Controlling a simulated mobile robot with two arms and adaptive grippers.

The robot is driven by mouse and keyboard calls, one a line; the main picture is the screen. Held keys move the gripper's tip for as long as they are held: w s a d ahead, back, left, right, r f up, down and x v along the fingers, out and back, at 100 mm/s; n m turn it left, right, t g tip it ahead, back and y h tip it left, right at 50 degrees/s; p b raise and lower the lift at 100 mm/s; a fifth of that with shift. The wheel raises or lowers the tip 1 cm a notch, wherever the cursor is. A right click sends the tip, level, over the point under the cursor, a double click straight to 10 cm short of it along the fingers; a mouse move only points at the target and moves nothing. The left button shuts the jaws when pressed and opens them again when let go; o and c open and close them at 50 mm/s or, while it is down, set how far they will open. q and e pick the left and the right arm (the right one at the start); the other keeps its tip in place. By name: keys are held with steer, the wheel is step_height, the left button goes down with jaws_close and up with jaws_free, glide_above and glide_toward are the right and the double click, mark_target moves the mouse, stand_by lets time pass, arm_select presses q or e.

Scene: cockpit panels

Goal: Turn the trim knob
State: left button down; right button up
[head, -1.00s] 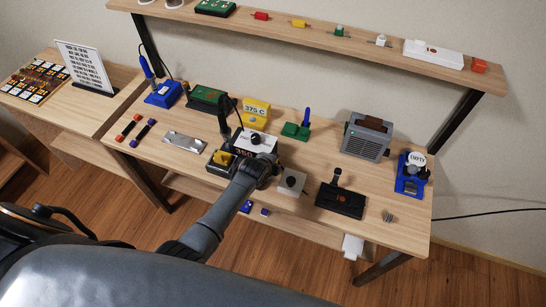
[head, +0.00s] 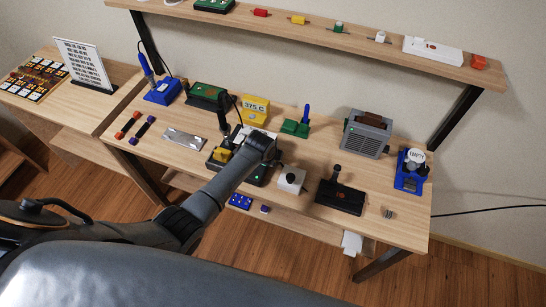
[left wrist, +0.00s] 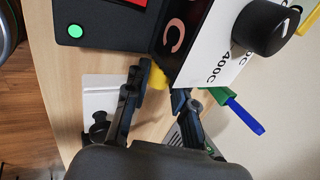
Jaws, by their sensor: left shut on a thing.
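The black soldering station (head: 256,178) stands mid-table, with a green lamp on its base. In the left wrist view its white top face (left wrist: 222,45) carries a large black dial (left wrist: 265,28) and a "400C" mark. A small yellow knob (left wrist: 157,82), apparently the trim knob, sticks out from the station's side. My left gripper (left wrist: 161,86) is at that side with its fingers about the yellow knob, shut on it; the fingers hide part of it. In the head view my left gripper (head: 266,152) covers much of the station and its display. My right gripper is not in view.
A white box with a black knob (head: 291,177) stands close right of the gripper. A yellow 375 C display (head: 255,109) and a green stand with a blue handle (head: 297,127) are behind. A black lever box (head: 340,197) and a grey machine (head: 367,136) are further right.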

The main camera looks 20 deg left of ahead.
arm_select(q)
steer(key=c, duration=1.1)
jaws_free()
steer(key=v, duration=1.2)
